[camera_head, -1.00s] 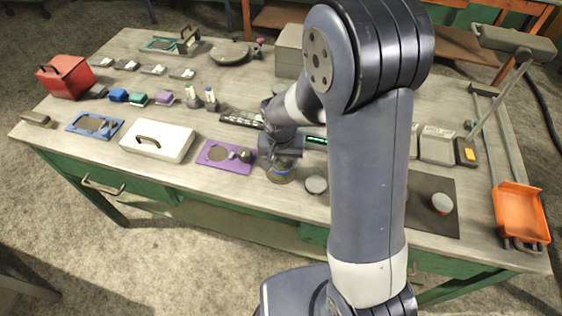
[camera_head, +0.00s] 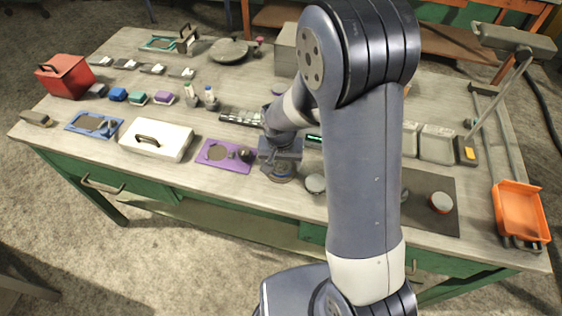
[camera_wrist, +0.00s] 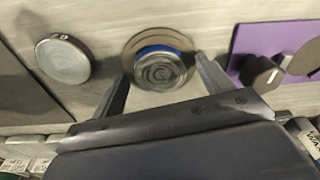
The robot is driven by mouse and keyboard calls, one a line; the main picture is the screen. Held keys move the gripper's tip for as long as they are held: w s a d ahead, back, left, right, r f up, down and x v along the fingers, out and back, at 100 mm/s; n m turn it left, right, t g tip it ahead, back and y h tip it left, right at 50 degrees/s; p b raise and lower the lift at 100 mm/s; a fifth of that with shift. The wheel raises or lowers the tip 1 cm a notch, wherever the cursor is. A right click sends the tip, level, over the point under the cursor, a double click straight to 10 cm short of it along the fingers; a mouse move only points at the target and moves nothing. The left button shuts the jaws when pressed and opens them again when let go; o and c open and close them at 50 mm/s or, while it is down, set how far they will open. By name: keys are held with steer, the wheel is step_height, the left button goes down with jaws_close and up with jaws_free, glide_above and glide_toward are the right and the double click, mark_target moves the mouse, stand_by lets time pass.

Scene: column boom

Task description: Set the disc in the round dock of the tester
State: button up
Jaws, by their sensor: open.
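A round grey disc with a blue rim (camera_wrist: 158,68) sits within a wider flat tan round piece (camera_wrist: 133,45) on the bench. My gripper (camera_wrist: 161,72) is open, its two fingers on either side of the blue-rimmed disc in the wrist view, with visible gaps. In the head view my gripper (camera_head: 280,160) is low over the tan round piece (camera_head: 281,177), partly covering it. A small box with a green display (camera_head: 314,140) is just behind and is mostly hidden by my arm. I cannot tell whether the tan round piece is the tester's dock.
A plain grey round puck (camera_head: 316,184) lies just right of my gripper. A purple plate (camera_head: 225,157) with a dark knob lies to the left. A white case (camera_head: 157,141) stands farther left.

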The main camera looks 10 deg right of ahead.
mark_target(281, 171)
steer(key=shift+r, duration=0.1)
steer(key=shift+r, duration=0.6)
step_height(281, 171, up, 11)
steer(key=s, duration=0.1)
steer(key=shift+s+a, duration=0.15)
steer(key=shift+s, duration=0.1)
steer(key=shift+c, duration=0.4)
stand_by(0.3)
